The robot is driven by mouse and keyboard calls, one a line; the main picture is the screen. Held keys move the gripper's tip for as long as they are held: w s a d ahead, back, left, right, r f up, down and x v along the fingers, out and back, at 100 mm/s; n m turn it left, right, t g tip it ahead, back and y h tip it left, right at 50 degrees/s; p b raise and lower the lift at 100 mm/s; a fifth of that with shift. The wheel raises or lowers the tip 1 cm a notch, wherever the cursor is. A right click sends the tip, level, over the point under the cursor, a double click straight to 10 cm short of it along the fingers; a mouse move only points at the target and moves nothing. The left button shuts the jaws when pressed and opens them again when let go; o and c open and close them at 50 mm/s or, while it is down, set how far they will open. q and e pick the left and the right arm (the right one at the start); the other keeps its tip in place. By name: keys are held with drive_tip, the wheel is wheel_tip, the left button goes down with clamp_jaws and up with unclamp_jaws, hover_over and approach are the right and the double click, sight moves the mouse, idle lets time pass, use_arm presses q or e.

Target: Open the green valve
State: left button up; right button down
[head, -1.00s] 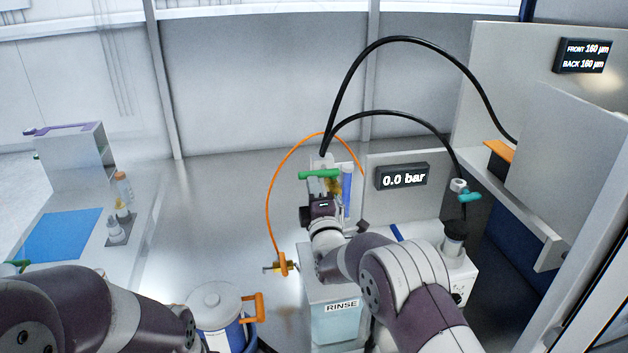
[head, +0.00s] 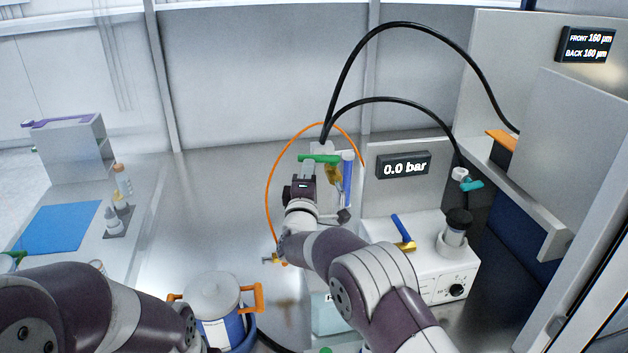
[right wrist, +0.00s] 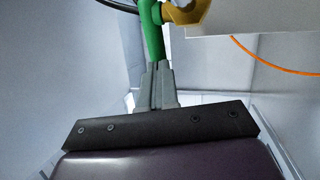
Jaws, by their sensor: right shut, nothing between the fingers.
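The green valve is a green lever handle (head: 318,158) on a yellow brass body (head: 333,174), below a grey block where black hoses meet. In the head view the lever lies roughly level across the picture. My right gripper (head: 307,170) is just below the lever's left part. In the right wrist view its grey fingers (right wrist: 156,80) are shut, with the green lever (right wrist: 153,38) directly beyond their tips. I cannot tell whether the tips touch it. Part of the brass body (right wrist: 188,12) shows at the top there. My left arm shows, but its gripper does not.
A blue-handled brass valve (head: 403,231) and a teal valve (head: 471,185) are to the right. The display (head: 403,166) reads 0.0 bar. An orange hose (head: 270,190) loops left of my right gripper. A lidded pail (head: 212,298) with orange handles stands below.

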sight(307, 157)
drive_tip(key=w+h, duration=0.1)
drive_tip(key=w+m+h, duration=0.1)
drive_tip(key=w, duration=0.1)
drive_tip(key=shift+w+a+r, duration=0.1)
drive_tip(key=shift+a, duration=0.3)
drive_tip(key=shift+w+d+m+g+h+p, duration=0.1)
drive_tip(key=shift+w+m+g+h+p, duration=0.3)
drive_tip(key=shift+w+m+h+p, duration=0.55)
drive_tip(key=shift+w+d+h, duration=0.1)
drive_tip(key=shift+w+h, duration=0.4)
drive_tip(key=shift+h, duration=0.05)
